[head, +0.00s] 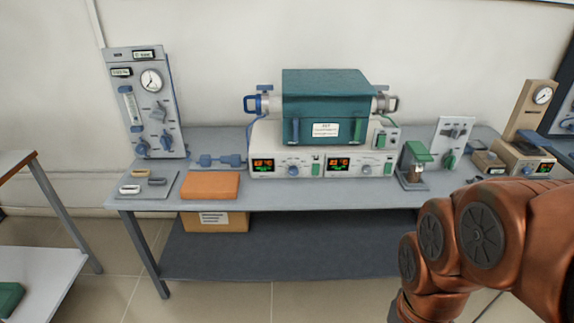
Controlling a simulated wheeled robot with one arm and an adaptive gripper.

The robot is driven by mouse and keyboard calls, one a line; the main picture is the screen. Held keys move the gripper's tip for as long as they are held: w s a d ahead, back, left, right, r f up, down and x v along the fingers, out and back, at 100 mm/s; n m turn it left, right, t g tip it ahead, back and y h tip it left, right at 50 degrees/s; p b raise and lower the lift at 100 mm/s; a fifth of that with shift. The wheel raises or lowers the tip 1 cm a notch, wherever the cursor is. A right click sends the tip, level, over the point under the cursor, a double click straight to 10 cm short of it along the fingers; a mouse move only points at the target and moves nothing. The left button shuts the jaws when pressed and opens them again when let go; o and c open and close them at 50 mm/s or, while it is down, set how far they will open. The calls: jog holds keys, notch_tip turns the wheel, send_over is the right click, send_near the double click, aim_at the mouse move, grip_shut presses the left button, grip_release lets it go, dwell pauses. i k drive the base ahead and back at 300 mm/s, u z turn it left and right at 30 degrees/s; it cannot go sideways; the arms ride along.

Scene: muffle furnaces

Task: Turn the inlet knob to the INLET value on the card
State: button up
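A grey upright gas panel (167,90) stands at the table's back left. It carries a round gauge (151,80), a flow tube (130,105) and several grey and blue knobs, among them one below the gauge (159,112) and one lower left (142,148). Their labels are too small to read, so I cannot tell which is the inlet knob or where it points. A white card (325,129) with small unreadable print is on the teal furnace's front. My gripper is out of view; only my copper arm links show at lower right.
The teal furnace (325,88) sits on a white control unit (262,136) with two lit displays. An orange block (210,186) and a tray (165,192) with small handled pieces lie at the table's (300,194) front left. A green-topped device (416,152) stands right. Floor in front is partly clear.

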aim_at(293, 170)
jog(key=z, duration=1.45)
jog(key=i, duration=0.65)
jog(key=u, duration=3.75)
